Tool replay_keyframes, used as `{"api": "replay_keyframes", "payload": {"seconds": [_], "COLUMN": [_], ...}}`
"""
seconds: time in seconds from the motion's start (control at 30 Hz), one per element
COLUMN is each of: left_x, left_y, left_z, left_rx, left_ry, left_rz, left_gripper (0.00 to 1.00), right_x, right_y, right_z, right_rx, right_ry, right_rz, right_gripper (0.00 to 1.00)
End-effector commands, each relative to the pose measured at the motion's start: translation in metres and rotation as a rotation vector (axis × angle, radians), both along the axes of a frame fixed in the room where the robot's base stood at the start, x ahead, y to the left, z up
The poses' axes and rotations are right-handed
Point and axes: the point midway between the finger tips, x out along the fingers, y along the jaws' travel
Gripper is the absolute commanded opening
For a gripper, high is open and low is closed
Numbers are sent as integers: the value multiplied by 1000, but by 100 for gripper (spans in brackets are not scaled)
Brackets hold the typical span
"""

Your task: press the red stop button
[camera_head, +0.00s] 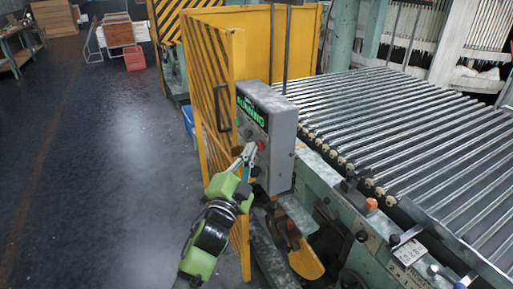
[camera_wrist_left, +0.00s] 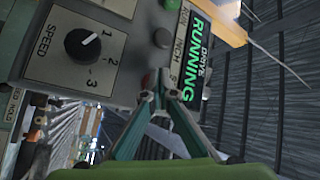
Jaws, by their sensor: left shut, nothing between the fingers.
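The grey control box (camera_head: 280,140) stands beside the yellow guard, with a lit green RUNNING sign (camera_head: 251,111) on its face. The red stop button (camera_head: 261,145) shows on the lower part of the box. My left gripper (camera_head: 249,150) is shut and empty, with its tips close in front of the box near this button. In the left wrist view the fingertips (camera_wrist_left: 159,80) overlap the red button (camera_wrist_left: 149,78), which is dark and partly hidden behind them. I cannot tell whether they touch it. My right gripper is not in view.
In the left wrist view a black SPEED knob (camera_wrist_left: 82,43) and a grey button (camera_wrist_left: 163,38) sit on the same panel. A yellow guard (camera_head: 240,60) stands beside the box. A roller conveyor (camera_head: 400,130) fills the right. The floor (camera_head: 110,150) at left is clear.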

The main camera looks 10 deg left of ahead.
Motion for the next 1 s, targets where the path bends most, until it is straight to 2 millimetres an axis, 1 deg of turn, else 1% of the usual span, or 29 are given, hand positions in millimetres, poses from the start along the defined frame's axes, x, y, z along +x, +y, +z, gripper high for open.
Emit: {"api": "replay_keyframes", "payload": {"seconds": [0.47, 0.8, 1.0], "left_x": [0, -9, -10], "left_y": [-2, 11, 13], "left_z": [2, 2, 1], "left_rx": [0, 1, 0], "left_ry": [-2, -2, -2], "left_rz": [-2, -1, -1], "left_gripper": [0, 0, 0], "right_x": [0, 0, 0], "right_y": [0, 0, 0], "right_z": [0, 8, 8], "right_rx": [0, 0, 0], "right_ry": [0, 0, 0], "right_rz": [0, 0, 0], "right_gripper": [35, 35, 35]}}
